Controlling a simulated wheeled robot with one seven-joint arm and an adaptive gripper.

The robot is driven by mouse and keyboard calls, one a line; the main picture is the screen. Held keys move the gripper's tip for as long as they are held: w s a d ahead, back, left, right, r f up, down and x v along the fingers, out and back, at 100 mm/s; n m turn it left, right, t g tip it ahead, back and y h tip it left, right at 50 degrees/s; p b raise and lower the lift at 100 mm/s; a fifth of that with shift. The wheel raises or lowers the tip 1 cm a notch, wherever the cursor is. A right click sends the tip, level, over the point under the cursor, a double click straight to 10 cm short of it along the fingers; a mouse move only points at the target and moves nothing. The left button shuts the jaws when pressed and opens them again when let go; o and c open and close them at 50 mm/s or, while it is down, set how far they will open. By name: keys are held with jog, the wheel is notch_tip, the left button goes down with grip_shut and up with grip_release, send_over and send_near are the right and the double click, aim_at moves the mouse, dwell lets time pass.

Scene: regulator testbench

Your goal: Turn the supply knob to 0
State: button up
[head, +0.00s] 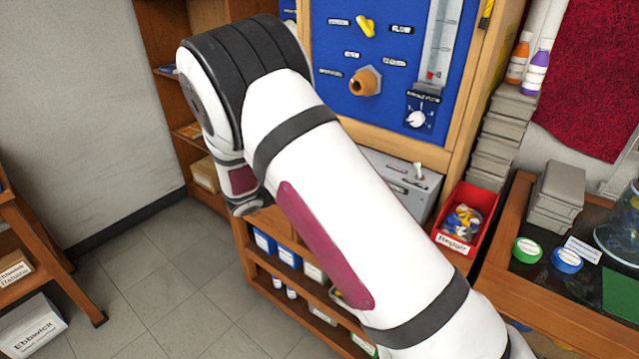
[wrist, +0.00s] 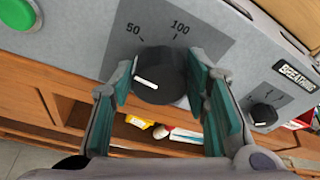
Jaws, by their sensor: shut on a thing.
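A black round knob (wrist: 162,72) with a white pointer line is on a grey panel (wrist: 85,45) in the wrist view. The marks 50 and 100 show above it. The pointer line lies on the knob's lower left and points left, below the 50 mark. No 0 mark and no name label show for this knob. My gripper (wrist: 162,82) is shut on the knob, one teal-padded finger on its left side and one on its right. In the head view my arm hides the gripper and this knob.
In the wrist view, a smaller black knob (wrist: 263,115) is right of my gripper and a green button (wrist: 18,13) is at upper left. In the head view, a blue panel (head: 330,45) stands behind my arm, with a red bin (head: 476,192) to the right.

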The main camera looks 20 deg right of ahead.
jog(key=n, duration=0.2)
jog(key=n+h, duration=0.1)
jog(key=n, duration=0.1)
jog(key=shift+w+a+f+g, duration=0.1)
jog(key=shift+a+f+g, duration=0.05)
jog(key=shift+g, duration=0.15)
jog(key=shift+n+h+b, duration=0.3)
jog(key=shift+n+b, duration=0.05)
jog(key=shift+n, duration=0.95)
jog(key=o, duration=1.2)
jog(key=v, duration=1.2)
